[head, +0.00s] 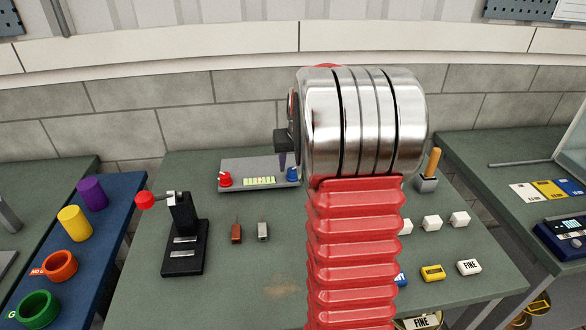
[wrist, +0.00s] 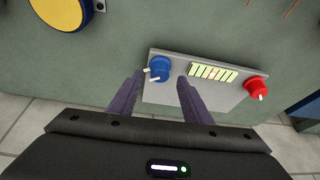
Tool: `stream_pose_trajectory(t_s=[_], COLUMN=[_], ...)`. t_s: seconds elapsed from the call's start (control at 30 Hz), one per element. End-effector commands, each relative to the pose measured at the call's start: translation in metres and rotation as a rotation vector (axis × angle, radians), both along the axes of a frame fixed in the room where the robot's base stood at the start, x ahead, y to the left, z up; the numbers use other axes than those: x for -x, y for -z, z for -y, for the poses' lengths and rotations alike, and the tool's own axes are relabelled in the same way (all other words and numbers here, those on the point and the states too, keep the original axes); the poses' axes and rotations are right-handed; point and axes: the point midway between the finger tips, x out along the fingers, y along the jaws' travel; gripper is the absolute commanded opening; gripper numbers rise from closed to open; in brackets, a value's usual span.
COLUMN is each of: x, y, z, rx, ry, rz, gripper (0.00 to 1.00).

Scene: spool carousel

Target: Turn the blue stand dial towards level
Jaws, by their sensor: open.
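The blue dial (head: 292,175) sits at the right end of a grey stand panel (head: 240,184) in the head view. In the wrist view the blue dial (wrist: 160,67) is at the panel's left end, with a pale pointer toward the lower left. My gripper (wrist: 160,79) is open, its two dark fingers apart on either side of the dial. The dial lies about level with the fingertips; I cannot tell whether either finger touches it. In the head view my gripper (head: 282,160) points down just above the dial, partly hidden by my arm.
The panel also carries a red dial (head: 225,180) and a lit yellow-green level display (head: 259,181). A black stand with a red ball lever (head: 183,240) is at front left. Small white blocks (head: 432,222) are at right. Table around the small brown block (head: 236,233) is mostly free.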

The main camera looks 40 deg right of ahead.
Motion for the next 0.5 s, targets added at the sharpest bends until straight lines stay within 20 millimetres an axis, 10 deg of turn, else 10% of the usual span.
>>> stream_pose_trajectory(t_s=[0.5], x=[-0.011], y=[0.028], z=[0.006], rx=[0.001], ry=[0.000], rz=[0.001], gripper=[0.44])
